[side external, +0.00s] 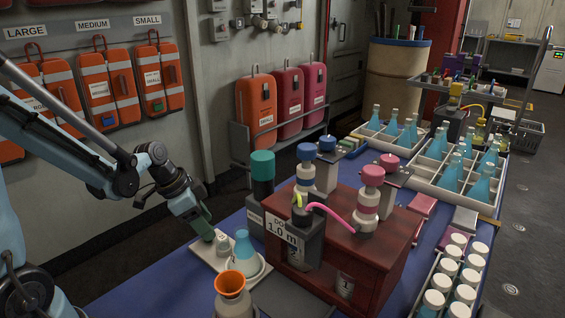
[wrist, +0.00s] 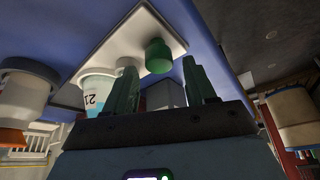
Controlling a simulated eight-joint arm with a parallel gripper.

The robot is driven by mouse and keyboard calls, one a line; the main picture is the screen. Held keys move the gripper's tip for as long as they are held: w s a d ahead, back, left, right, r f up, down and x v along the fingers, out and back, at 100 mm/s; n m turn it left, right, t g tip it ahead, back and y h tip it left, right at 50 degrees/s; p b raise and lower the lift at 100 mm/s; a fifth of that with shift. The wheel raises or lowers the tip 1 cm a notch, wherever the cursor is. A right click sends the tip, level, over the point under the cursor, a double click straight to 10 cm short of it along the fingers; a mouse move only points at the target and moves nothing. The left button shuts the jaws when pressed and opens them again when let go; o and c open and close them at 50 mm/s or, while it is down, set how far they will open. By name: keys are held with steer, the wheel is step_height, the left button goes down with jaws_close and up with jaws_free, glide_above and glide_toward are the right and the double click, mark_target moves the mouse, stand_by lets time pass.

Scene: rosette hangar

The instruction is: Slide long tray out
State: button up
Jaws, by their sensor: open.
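A white flat tray (side external: 202,262) lies on the blue tabletop at the front left. It also shows in the wrist view (wrist: 118,40). On it stand a blue conical flask (side external: 244,252) and a small pale cylinder (side external: 222,243). The wrist view shows a green knob (wrist: 158,56) at the tray and a labelled vessel (wrist: 98,88) beside it. My gripper (side external: 204,232) is just above the tray's left part, tilted down. In the wrist view my gripper (wrist: 160,66) is open, with the green knob between and beyond its fingers. Contact cannot be told.
An orange-rimmed vessel (side external: 230,285) stands in front of the tray. A dark red box (side external: 390,255) with pump bottles and a dark cylinder with a teal cap (side external: 262,170) stand to the right. Long divided trays (side external: 425,185) of blue flasks are at the back right. White-capped jars (side external: 446,268) fill the front right.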

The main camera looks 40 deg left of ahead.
steer(key=shift+r, duration=3)
steer(key=shift+s+d+r, duration=0.2)
steer(key=shift+d+r, duration=0.05)
steer(key=shift+d, duration=0.2)
steer(key=s+d+r+n+t+y, duration=0.2)
steer(key=s+d+r+n+t, duration=0.1)
steer(key=d+n, duration=0.3)
steer(key=shift+s+d+r, duration=0.15)
steer(key=shift+s+d, duration=0.25)
steer(key=shift+s, duration=0.25)
